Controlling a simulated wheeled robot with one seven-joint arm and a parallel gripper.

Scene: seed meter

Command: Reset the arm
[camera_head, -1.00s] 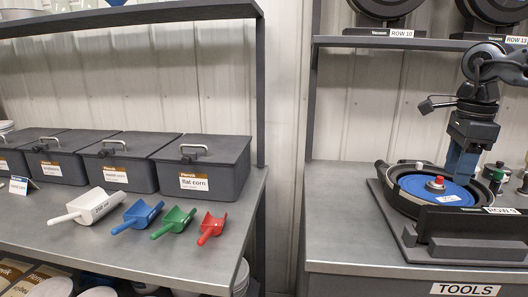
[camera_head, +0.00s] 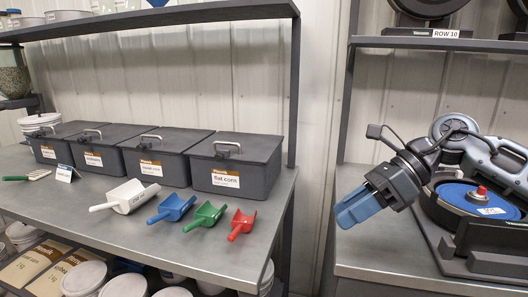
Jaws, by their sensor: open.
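My gripper (camera_head: 350,216) is at the right of the view, its blue fingers pointing down and to the left. It is open and I see nothing held in it. It hangs over the left front part of the right-hand bench (camera_head: 372,252). My arm reaches back from it to the right, in front of and above the seed meter (camera_head: 460,195), and hides part of it. The meter has a blue disc with a red knob in the middle.
On the left-hand bench, white, blue, green and red scoops (camera_head: 204,217) lie before several lidded dark bins (camera_head: 235,165). A gap with a shelf post (camera_head: 345,110) separates the benches. A dark stand (camera_head: 500,238) is in front of the meter.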

